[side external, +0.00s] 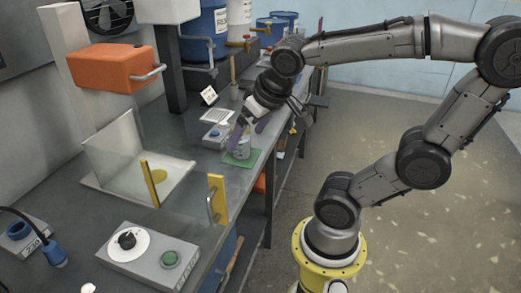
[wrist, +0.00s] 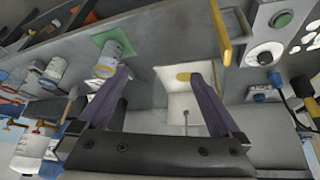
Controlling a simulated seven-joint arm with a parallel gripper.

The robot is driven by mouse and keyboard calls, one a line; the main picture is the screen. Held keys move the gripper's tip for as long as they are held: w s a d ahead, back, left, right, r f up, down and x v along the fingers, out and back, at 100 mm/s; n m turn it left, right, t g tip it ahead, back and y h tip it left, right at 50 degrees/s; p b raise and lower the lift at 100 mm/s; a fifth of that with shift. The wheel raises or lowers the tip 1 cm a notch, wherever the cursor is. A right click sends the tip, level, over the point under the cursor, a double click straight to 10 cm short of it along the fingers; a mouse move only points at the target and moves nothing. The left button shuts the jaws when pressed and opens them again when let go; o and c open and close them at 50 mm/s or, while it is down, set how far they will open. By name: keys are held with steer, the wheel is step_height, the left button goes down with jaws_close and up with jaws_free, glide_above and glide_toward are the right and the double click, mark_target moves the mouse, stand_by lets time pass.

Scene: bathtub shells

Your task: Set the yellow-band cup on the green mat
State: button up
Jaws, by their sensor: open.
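The green mat (side external: 235,160) lies on the grey bench near its front edge, and it also shows at the top of the wrist view (wrist: 100,39). A pale grey cup (side external: 243,150) stands on the mat; it also shows in the wrist view (wrist: 113,55), with a yellowish band. My gripper (side external: 247,137) is just above and beside the cup, its purple fingers spread. In the wrist view my gripper (wrist: 160,75) is open and empty. The cup lies beyond the left fingertip, not between the fingers. I cannot tell whether that finger touches it.
A white tray (side external: 107,188) with a clear panel and a yellow handle (side external: 150,184) is left of the mat. A control box with a green button (side external: 169,259) is at the front left. A small blue-button box (side external: 215,135) stands behind the mat. Bottles and drums line the back.

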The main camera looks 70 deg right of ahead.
steer(key=s+a+n+y, duration=0.2)
steer(key=s+a+n, duration=0.2)
steer(key=s+a, duration=0.1)
steer(key=shift+s+a+f, duration=0.2)
steer(key=shift+s+a, duration=0.1)
steer(key=shift+a, duration=0.4)
stand_by(0.5)
